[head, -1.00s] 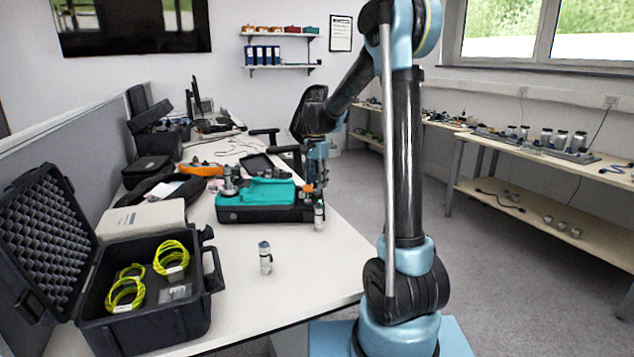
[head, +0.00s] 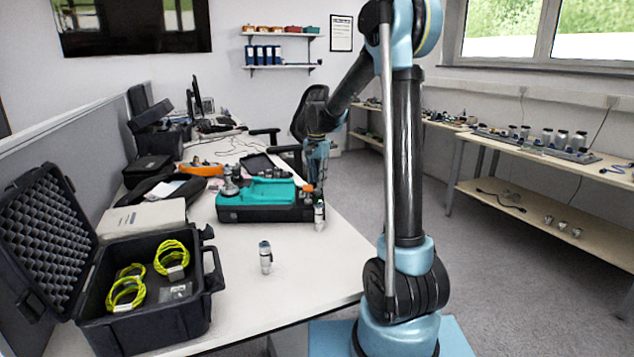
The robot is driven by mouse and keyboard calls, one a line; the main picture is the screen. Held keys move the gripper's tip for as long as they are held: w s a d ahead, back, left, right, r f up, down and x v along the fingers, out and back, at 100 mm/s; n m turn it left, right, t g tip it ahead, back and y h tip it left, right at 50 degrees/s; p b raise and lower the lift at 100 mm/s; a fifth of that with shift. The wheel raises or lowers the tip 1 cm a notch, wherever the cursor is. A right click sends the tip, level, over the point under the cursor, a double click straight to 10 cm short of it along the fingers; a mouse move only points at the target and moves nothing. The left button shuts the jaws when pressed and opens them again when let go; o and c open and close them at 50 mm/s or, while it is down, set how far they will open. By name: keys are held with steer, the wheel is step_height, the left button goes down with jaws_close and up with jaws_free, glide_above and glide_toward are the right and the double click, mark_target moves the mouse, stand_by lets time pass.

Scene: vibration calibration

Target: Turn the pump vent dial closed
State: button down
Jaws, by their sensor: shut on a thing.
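The teal and black pump unit (head: 262,196) sits on the white desk. Metal fittings stand on its left end. My gripper (head: 312,186) points down at the right end of the unit. Its fingers are small and dark in this view. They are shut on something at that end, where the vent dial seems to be. The dial itself is hidden by the gripper, so its angle cannot be told. A small bottle (head: 319,216) stands just below the gripper, beside the unit's right front corner.
A second small bottle (head: 265,257) stands on the open desk in front. An open black case (head: 160,312) with yellow cable coils is at the front left. An orange tool (head: 203,169) and a dark tablet lie behind the unit. The desk's right front area (head: 325,265) is clear.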

steer(key=n, duration=0.4)
steer(key=shift+n, duration=0.3)
steer(key=n, duration=0.3)
steer(key=shift+n, duration=0.3)
steer(key=n, duration=0.3)
steer(key=shift+w+n, duration=0.1)
steer(key=shift+n, duration=2.1)
steer(key=c, duration=1.4)
jaws_free()
